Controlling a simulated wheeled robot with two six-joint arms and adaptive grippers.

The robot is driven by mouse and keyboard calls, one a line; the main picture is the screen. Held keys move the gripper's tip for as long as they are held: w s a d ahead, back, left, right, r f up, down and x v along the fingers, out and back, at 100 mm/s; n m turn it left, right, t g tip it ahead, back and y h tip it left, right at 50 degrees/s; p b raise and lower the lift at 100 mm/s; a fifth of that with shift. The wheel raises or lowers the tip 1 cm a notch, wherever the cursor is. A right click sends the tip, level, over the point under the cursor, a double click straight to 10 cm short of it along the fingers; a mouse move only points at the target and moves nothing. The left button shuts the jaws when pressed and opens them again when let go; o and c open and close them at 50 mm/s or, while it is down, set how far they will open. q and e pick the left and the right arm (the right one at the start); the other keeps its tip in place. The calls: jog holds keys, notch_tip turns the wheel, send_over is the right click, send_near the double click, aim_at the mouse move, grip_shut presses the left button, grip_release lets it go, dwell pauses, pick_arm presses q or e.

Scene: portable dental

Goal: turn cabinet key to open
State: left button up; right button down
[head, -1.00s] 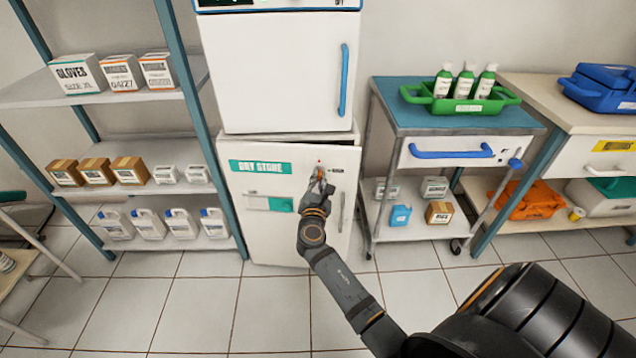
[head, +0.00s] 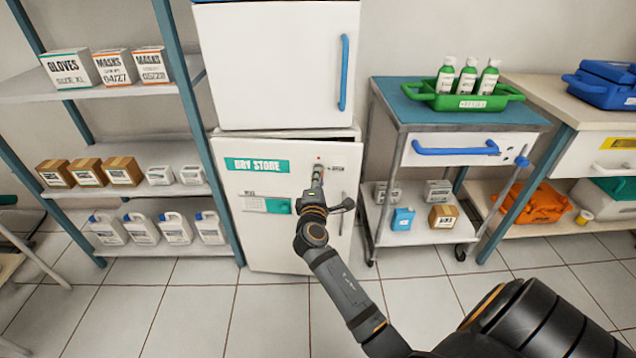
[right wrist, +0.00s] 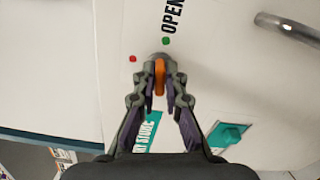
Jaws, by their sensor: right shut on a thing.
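The white cabinet (head: 270,230) marked "DRY STORE" stands in the middle of the head view. My right gripper (head: 318,172) is at the upper right of its door. In the right wrist view, my right gripper (right wrist: 160,92) is shut on the orange key (right wrist: 160,72), which sits at a round lock. A red dot (right wrist: 132,58) and a green dot (right wrist: 166,41) lie near the lock, with the word "OPEN" (right wrist: 173,15) beside the green one. The key is hidden behind my gripper in the head view. My left gripper is not in view.
The metal door handle (right wrist: 288,28) is to the side of the lock. A second white cabinet (head: 275,65) with a blue handle stands above. A trolley (head: 408,165) is close at right and a shelf rack (head: 185,110) at left. The floor in front is clear.

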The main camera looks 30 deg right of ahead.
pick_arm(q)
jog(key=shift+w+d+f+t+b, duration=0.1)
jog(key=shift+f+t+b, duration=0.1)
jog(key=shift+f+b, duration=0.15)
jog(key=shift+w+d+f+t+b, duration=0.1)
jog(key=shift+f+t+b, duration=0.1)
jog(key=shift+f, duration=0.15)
pick_arm(e)
jog(key=shift+f+m, duration=0.1)
jog(key=shift+m, duration=1)
jog(key=c, duration=1.4)
grip_release()
jog(key=v, duration=0.7)
jog(key=shift+s+a, duration=0.15)
jog(key=shift+s, duration=0.05)
